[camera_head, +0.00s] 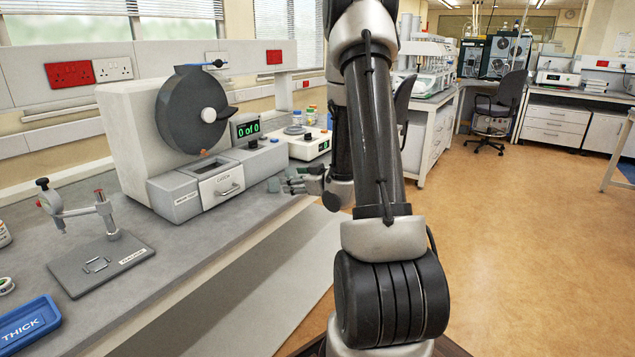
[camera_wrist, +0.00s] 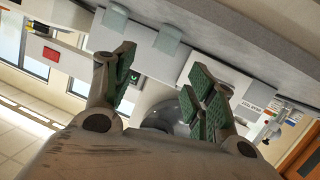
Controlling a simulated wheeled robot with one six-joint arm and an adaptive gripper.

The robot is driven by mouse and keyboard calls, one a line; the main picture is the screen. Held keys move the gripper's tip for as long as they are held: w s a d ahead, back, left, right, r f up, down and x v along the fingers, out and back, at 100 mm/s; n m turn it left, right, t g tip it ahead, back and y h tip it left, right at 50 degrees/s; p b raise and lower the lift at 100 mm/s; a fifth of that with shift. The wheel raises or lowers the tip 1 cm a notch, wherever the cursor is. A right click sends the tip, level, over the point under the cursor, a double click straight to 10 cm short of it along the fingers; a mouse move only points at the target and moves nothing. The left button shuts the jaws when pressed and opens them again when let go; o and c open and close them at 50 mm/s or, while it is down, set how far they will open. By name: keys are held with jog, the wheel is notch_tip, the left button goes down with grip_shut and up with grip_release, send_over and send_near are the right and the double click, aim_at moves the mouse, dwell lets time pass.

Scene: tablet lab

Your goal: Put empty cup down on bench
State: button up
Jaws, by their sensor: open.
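My gripper (camera_head: 297,183) is just above or beside the front edge of the grey bench (camera_head: 205,240), right of the machine with the drawer. The wrist view shows my gripper (camera_wrist: 163,75) with its green-padded fingers spread apart and nothing held between them. The bench (camera_wrist: 235,45) lies across the top of that view, which appears turned over. I cannot make out a cup clearly in either view. Two pale grey-green pieces stand at the bench edge in the wrist view, one at left (camera_wrist: 114,16) and one nearer the middle (camera_wrist: 168,37); what they are is unclear.
A machine (camera_head: 135,140) with a dark disc stands behind, its display (camera_head: 245,129) reading "0 of 0". A balance (camera_head: 308,146) is at the bench's far end. A gauge stand (camera_head: 100,262) and blue "THICK" tray (camera_head: 28,325) are at left. The middle bench is clear.

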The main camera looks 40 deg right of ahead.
jog(key=s+a+r+m+g+h, duration=0.2)
jog(key=s+r+g+h, duration=0.4)
jog(key=r, duration=0.5)
jog(key=s+a+r+g+y, duration=0.1)
jog(key=s+a, duration=0.2)
jog(key=s, duration=0.5)
jog(key=s+a+r+m+g+y, duration=0.1)
jog(key=s+a+g, duration=0.1)
jog(key=s, duration=0.6)
jog(key=s+a+r+g+y, duration=0.1)
jog(key=s+a, duration=0.4)
jog(key=s, duration=0.3)
jog(key=shift+s+r+y, duration=0.25)
jog(key=shift+r+y, duration=0.05)
jog(key=shift+r, duration=0.1)
jog(key=shift+a, duration=0.1)
jog(key=shift+c, duration=0.3)
